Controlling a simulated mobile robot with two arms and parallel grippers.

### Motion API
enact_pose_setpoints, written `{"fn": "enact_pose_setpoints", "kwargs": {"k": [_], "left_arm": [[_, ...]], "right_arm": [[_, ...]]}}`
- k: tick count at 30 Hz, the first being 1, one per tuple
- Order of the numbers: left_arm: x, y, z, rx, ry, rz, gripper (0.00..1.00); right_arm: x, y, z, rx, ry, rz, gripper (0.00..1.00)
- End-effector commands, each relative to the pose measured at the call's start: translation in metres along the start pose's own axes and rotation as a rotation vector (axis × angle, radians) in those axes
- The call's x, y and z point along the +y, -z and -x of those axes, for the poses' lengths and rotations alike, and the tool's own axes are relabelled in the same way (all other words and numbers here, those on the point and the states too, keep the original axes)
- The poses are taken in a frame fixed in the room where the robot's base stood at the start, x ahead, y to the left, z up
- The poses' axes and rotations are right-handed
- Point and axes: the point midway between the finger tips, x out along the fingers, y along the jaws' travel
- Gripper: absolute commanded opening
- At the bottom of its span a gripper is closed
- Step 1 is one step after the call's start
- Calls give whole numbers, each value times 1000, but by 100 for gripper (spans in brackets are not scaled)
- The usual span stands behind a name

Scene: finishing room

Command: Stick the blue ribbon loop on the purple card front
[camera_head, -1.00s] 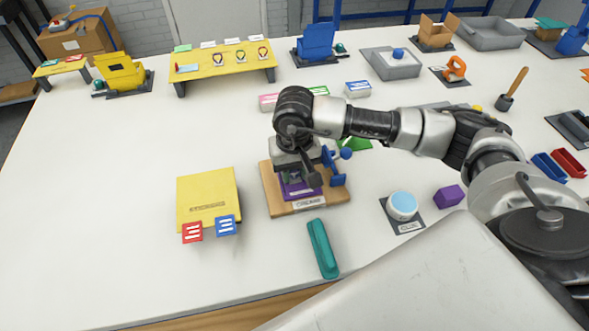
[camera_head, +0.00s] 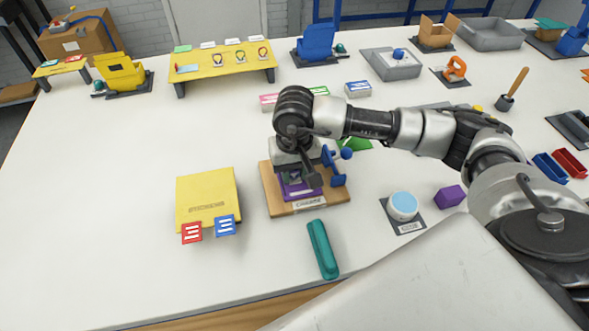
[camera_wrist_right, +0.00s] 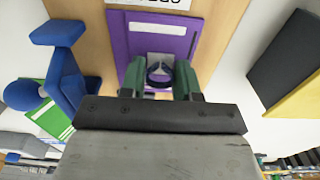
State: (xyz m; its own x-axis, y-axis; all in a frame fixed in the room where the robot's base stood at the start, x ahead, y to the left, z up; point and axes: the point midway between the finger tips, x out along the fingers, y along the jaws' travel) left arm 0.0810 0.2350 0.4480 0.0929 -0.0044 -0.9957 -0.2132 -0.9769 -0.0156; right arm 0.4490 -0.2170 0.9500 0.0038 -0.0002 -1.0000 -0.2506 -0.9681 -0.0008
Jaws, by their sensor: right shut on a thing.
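The purple card (camera_head: 291,192) lies on a wooden board (camera_head: 273,201); it also shows in the right wrist view (camera_wrist_right: 123,45). My right gripper (camera_wrist_right: 160,76) is shut on the small dark blue ribbon loop (camera_wrist_right: 159,72), between its green fingers. In that view the loop is over a pale patch on the card's front. I cannot tell whether the loop touches the card. In the head view the wrist hides the loop and fingertips. My left gripper is not in view.
A blue clamp-like fixture (camera_wrist_right: 68,68) stands beside the card on the board. A yellow box (camera_head: 207,190) with red and blue tags is left of the board. A teal bar (camera_head: 322,249) lies in front, and a light blue round pad (camera_head: 403,205) is at right.

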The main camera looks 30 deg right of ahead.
Motion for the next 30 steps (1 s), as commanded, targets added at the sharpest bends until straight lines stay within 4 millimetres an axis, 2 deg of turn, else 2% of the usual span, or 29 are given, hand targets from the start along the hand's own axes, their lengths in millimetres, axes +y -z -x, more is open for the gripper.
{"fn": "enact_pose_setpoints", "kwargs": {"k": [1,15,16,21,27,30], "left_arm": [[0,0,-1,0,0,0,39],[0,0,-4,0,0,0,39],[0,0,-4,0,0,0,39],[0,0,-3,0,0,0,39],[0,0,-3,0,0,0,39],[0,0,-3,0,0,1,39]], "right_arm": [[1,-3,-5,-11,-6,2,11],[0,-2,1,-7,-5,1,11],[0,-2,2,-7,-4,1,34],[0,-1,3,-5,-3,1,60],[0,-1,4,-3,-2,0,61],[0,-1,4,-2,-1,0,76]]}}
